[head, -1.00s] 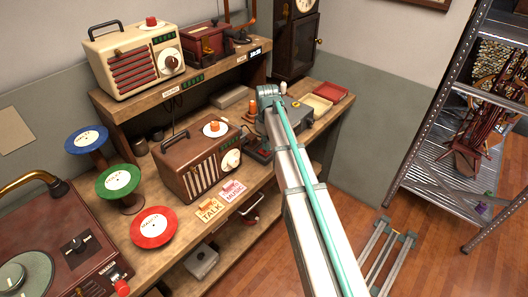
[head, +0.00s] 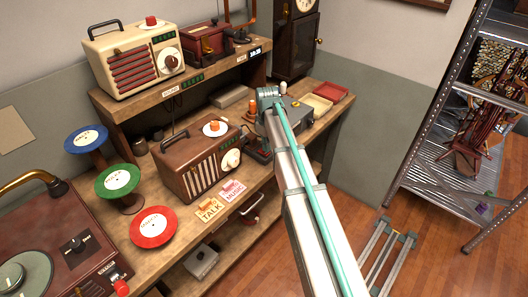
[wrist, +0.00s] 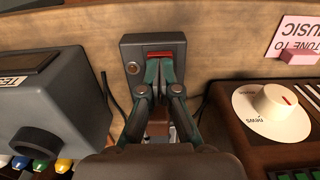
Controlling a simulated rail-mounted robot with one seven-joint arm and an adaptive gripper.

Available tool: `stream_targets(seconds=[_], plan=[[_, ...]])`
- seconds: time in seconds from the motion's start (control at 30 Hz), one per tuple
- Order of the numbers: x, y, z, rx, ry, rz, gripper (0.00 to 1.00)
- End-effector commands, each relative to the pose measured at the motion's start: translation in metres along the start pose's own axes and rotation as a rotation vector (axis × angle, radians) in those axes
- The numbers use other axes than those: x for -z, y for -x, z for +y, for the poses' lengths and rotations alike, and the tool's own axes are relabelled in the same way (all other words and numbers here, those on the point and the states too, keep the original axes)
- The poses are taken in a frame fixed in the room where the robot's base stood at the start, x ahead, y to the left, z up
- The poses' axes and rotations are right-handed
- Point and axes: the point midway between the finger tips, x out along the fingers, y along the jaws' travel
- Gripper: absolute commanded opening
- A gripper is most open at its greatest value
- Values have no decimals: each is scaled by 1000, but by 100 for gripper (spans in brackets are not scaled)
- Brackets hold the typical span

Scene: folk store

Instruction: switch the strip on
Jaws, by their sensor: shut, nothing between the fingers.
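The strip (wrist: 130,48) shows in the wrist view as a dark grey box against the wooden board, top centre. It has a red switch (wrist: 160,54) and a small round button (wrist: 132,68) to the left of it. My gripper (wrist: 160,66) is shut and empty, its fingertips right at the lower edge of the red switch. I cannot tell whether they touch it or which way the switch is set.
In the wrist view a grey box (wrist: 50,105) stands close on the left and a brown radio with a white dial (wrist: 272,112) on the right. Dark cables run on both sides. The head view shows the brown radio (head: 195,165) on the bench left of my arm.

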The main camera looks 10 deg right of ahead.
Motion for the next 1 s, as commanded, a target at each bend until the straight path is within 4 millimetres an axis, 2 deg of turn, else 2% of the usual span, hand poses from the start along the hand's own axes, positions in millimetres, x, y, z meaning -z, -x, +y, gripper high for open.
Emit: stream_targets(seconds=[1.0], plan=[[0, -14, 0, 0, 0, 0, 0]])
